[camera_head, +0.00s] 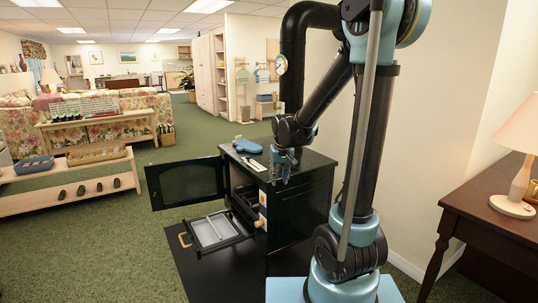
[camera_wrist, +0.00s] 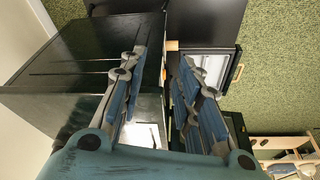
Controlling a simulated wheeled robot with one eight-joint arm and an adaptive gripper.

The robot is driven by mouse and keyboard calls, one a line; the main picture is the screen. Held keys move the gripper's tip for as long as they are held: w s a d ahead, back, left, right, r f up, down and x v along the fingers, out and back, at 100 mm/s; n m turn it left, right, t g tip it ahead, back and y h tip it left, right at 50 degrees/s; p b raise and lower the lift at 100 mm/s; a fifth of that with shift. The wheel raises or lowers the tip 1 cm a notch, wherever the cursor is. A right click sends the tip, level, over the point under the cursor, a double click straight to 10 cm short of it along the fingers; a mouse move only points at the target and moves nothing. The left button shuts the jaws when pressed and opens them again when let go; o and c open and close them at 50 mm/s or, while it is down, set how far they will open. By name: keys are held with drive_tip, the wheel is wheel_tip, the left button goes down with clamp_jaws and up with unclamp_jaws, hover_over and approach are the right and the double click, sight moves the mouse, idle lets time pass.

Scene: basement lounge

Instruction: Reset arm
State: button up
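My gripper (camera_head: 284,172) hangs over the front part of a dark cabinet (camera_head: 300,190), fingers pointing down. In the wrist view my gripper (camera_wrist: 164,62) has its two blue-grey fingers apart, with nothing held between them.
The cabinet's door (camera_head: 185,183) stands open to the left. A drawer with a light tray (camera_head: 212,230) is pulled out low in front. A blue mitt-like thing (camera_head: 247,146) lies on top. A lamp (camera_head: 516,170) stands on a brown table at right. Green carpet is free at left.

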drive_tip(key=s+d+r+m, duration=0.1)
drive_tip(key=s+d+r, duration=0.1)
drive_tip(key=s+d, duration=1)
drive_tip(key=s+d+f, duration=0.1)
drive_tip(key=s+f, duration=0.1)
drive_tip(key=s, duration=0.5)
drive_tip(key=s+d+f+m+g, duration=0.1)
drive_tip(key=s+f, duration=0.1)
drive_tip(key=s, duration=0.6)
drive_tip(key=shift+s+d+m+h, duration=0.25)
drive_tip(key=shift+d+m+h, duration=0.05)
drive_tip(key=shift+d, duration=0.1)
drive_tip(key=shift+w+f, duration=0.1)
